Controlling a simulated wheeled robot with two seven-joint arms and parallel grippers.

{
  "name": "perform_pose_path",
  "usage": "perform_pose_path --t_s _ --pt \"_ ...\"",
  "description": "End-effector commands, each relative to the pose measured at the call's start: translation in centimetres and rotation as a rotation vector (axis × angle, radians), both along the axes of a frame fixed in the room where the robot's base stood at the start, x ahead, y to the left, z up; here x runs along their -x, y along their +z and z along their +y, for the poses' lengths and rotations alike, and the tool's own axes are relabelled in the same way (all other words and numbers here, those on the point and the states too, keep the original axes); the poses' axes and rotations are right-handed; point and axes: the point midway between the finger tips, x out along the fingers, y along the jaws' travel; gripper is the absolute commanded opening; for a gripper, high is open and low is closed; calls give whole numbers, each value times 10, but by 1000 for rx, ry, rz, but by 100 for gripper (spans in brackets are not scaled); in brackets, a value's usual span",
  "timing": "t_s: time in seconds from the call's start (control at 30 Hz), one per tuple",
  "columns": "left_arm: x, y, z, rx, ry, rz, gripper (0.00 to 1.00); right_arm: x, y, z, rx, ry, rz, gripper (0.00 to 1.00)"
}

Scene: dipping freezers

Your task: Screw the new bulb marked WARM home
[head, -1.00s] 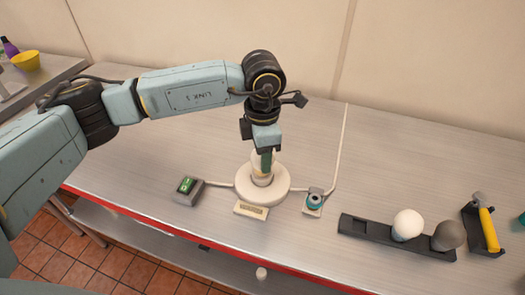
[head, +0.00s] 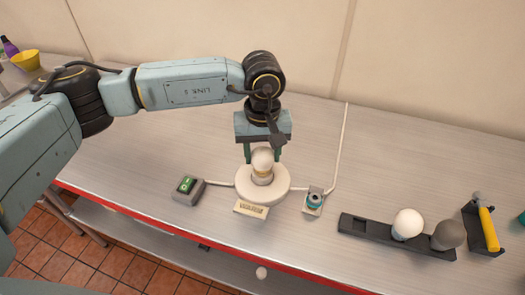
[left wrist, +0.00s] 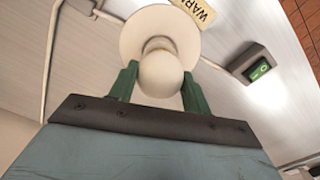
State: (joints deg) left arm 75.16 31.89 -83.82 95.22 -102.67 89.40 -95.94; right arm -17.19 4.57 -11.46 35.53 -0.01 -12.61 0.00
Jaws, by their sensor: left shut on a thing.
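A white bulb (head: 262,160) stands upright in the socket of the round cream lamp base (head: 281,191). My left gripper (head: 262,155) points down over it and is shut on it, a green finger on each side. The left wrist view shows the bulb (left wrist: 161,73) between the two fingers (left wrist: 158,88), with the lamp base (left wrist: 130,40) beyond. How deep the bulb's thread sits cannot be told. My right gripper is out of view.
A black rack (head: 358,228) holds a white bulb (head: 407,224) and a grey bulb (head: 448,235). A yellow-handled thing (head: 488,229) lies at far right.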

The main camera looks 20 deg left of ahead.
Motion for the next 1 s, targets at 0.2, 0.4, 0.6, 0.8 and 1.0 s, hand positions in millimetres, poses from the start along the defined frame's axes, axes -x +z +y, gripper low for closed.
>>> perform_pose_path --t_s 0.2,0.4,0.6,0.8,1.0 --pt "0 0 0 0 -45 0 72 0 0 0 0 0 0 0" --pt "0 0 0 0 -44 0 74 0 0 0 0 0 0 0" --pt "-1 8 0 1 -43 -3 74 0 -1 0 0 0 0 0" --pt "-1 45 0 1 -44 -5 74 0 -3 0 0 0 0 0" --pt "-1 91 0 0 -44 -4 74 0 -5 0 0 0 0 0"
